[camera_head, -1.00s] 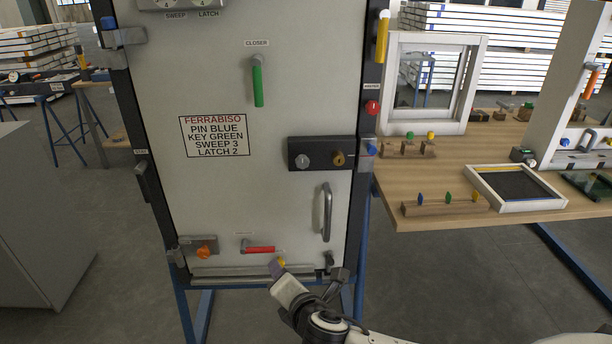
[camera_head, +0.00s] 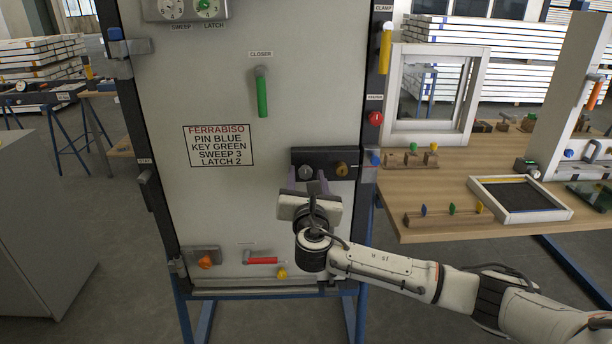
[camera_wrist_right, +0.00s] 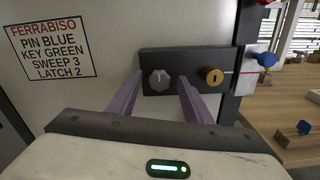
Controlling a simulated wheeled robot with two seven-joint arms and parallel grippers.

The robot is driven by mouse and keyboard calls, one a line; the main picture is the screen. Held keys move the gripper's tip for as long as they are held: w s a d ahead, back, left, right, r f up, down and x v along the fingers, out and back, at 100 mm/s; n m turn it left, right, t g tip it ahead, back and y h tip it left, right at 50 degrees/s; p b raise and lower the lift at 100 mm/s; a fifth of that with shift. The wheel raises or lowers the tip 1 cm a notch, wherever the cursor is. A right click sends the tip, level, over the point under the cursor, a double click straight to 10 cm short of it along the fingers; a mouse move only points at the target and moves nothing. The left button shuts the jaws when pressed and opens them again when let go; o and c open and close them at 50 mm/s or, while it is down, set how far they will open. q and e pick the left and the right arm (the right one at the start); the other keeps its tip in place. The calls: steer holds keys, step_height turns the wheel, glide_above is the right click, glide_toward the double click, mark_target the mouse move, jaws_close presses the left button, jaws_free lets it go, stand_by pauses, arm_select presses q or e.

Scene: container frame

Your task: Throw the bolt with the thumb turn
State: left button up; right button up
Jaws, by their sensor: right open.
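The thumb turn (camera_head: 305,172) is a grey round knob on the left part of a dark lock plate (camera_head: 323,155) on the door panel. It also shows in the right wrist view (camera_wrist_right: 160,79), with a brass key cylinder (camera_wrist_right: 212,76) to its right. A blue-knobbed part (camera_wrist_right: 266,60) sits at the door edge, right of the plate. My right gripper (camera_head: 308,188) is open in front of the plate. In the right wrist view its purple fingers (camera_wrist_right: 160,95) stand on either side of the thumb turn, with space around the knob. My left gripper is not in view.
The door panel (camera_head: 220,100) carries a green closer lever (camera_head: 262,95), a red lever (camera_head: 262,261) and an orange knob (camera_head: 205,262). The door handle is hidden behind my right arm. A wooden bench (camera_head: 450,210) with frames and small keys stands at the right.

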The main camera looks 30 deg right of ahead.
steer(key=shift+w+d, duration=0.3)
steer(key=shift+w, duration=0.15)
steer(key=shift+c, duration=0.2)
steer(key=c, duration=1)
